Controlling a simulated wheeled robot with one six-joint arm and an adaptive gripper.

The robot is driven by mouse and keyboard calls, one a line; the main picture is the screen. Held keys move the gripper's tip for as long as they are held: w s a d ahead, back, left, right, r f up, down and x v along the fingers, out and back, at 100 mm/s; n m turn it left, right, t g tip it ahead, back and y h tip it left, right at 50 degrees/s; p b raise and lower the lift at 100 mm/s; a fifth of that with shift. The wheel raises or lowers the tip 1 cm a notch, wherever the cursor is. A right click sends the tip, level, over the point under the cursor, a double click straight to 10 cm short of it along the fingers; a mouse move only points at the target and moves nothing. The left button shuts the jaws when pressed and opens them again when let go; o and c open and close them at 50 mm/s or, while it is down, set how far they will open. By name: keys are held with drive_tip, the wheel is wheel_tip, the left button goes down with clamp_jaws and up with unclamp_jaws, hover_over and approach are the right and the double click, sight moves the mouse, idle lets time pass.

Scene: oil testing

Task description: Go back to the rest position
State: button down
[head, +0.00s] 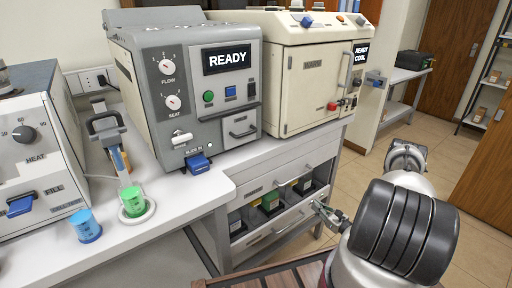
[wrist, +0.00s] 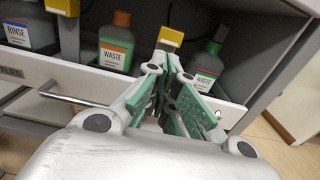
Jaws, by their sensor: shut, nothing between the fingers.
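My gripper (head: 326,213) is at the front of an open drawer (head: 272,226) in the lower cabinet. In the wrist view, my gripper (wrist: 168,68) has its green-padded fingers drawn together with nothing held. A waste bottle with a green label (wrist: 205,68) stands to the right of the fingers, and a rinse bottle (wrist: 28,28) stands at the left.
The drawer handle (wrist: 62,98) juts out at the left of the wrist view. A bench with a grey READY machine (head: 190,90), a cream machine (head: 310,75) and blue (head: 86,226) and green (head: 133,201) beakers stands above and to the left. Tiled floor (head: 440,130) is open at the right.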

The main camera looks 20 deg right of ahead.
drive_tip(key=s+a+f+n+g+y, duration=0.2)
drive_tip(key=s+a+n+g+y, duration=0.15)
drive_tip(key=s+a, duration=0.45)
drive_tip(key=s+a+r+n+g+y, duration=0.2)
drive_tip(key=s+r+n+g+y, duration=0.1)
drive_tip(key=s+r+g, duration=0.15)
drive_tip(key=s+d+r+n+g+h, duration=0.1)
drive_tip(key=s+r+n+g+h, duration=0.4)
drive_tip(key=r, duration=0.6)
drive_tip(key=s+d+r+n+g, duration=0.1)
drive_tip(key=s+r+n+g, duration=0.15)
drive_tip(key=r+n, duration=0.65)
drive_tip(key=s+d+r+n+g+h, duration=0.1)
drive_tip(key=s+r+n+g+h, duration=0.3)
drive_tip(key=r, duration=1)
drive_tip(key=s+a+r+n+t+h, duration=0.1)
drive_tip(key=a+r+n+t+h, duration=0.1)
drive_tip(key=r, duration=0.7)
drive_tip(key=s+a+r+n+t+h, duration=0.1)
drive_tip(key=s+a+r+n+t, duration=0.1)
drive_tip(key=r+n+t, duration=0.3)
wheel_tip(320, 180, up, 5)
drive_tip(key=shift+s+a+f+h, duration=0.15)
drive_tip(key=shift+s+a+h, duration=0.15)
drive_tip(key=shift+a, duration=0.5)
drive_tip(key=shift+n, duration=0.25)
